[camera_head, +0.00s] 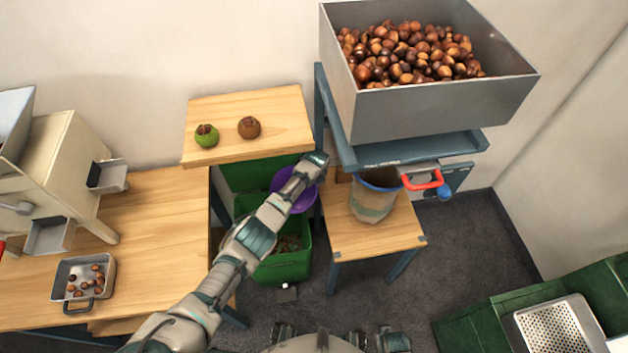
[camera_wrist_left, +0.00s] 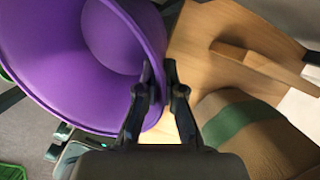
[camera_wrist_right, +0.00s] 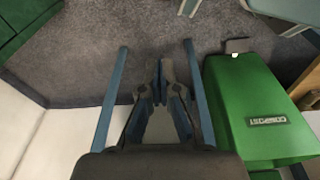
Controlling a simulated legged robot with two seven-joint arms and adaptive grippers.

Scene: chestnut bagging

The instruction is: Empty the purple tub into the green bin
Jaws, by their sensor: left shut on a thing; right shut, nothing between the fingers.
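The purple tub (camera_head: 299,198) is held above the back part of the green bin (camera_head: 284,268), partly behind my left arm. My left gripper (camera_head: 313,166) is shut on its rim. In the left wrist view the purple tub (camera_wrist_left: 75,70) looks tilted, its mouth partly facing the camera; the visible inside is bare purple. My left gripper (camera_wrist_left: 158,72) has the tub's edge between its fingers. The green bin holds brownish scraps. Its side with a COMPOST label shows in the right wrist view (camera_wrist_right: 235,90). My right gripper (camera_wrist_right: 159,75) is shut and empty, apart from the bin.
A workbench (camera_head: 165,215) stands left.

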